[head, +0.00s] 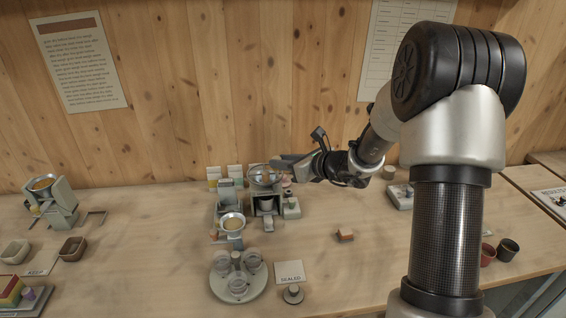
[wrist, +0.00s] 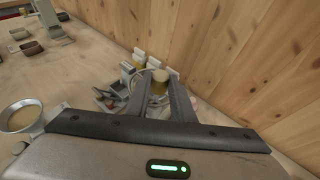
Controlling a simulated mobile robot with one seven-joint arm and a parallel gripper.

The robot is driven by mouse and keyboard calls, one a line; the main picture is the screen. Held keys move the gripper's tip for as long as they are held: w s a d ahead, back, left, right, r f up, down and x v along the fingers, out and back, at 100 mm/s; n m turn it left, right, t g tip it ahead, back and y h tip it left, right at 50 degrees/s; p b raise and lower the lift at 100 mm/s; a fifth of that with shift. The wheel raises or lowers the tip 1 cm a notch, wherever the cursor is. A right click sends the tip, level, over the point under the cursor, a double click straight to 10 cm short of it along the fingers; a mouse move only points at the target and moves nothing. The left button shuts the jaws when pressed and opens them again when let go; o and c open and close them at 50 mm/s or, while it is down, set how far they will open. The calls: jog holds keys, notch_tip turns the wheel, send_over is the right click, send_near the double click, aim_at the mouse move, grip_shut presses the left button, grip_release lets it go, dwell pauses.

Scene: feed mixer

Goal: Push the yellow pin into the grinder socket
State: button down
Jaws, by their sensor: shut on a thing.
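My gripper (head: 273,163) is at the grinder (head: 265,196), with its fingers at the grinder's metal bowl (head: 262,181). In the wrist view, my gripper (wrist: 157,84) is shut on a yellowish cylinder (wrist: 159,82), which sits between the fingertips and over or in the bowl. I cannot tell for sure whether this cylinder is the yellow pin. The grinder socket cannot be made out, and the fingers hide part of the bowl. A small block with a knob (head: 291,204) stands at the grinder's right side.
A second pan of tan feed (head: 233,224) stands front left of the grinder. A round tray (head: 238,297) with glass jars is nearer, beside a SEALED card (head: 289,271). An orange-topped block (head: 345,234) lies to the right. The wooden wall (head: 190,90) is close behind.

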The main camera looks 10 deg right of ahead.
jog(key=shift+f+b, duration=2.1)
jog(key=shift+b, duration=0.1)
jog(key=c, duration=1.5)
grip_release()
jog(key=shift+o, duration=0.2)
jog(key=shift+s, duration=0.1)
jog(key=p+v, duration=0.1)
jog(key=v, duration=1.6)
jog(key=shift+s+d, duration=0.15)
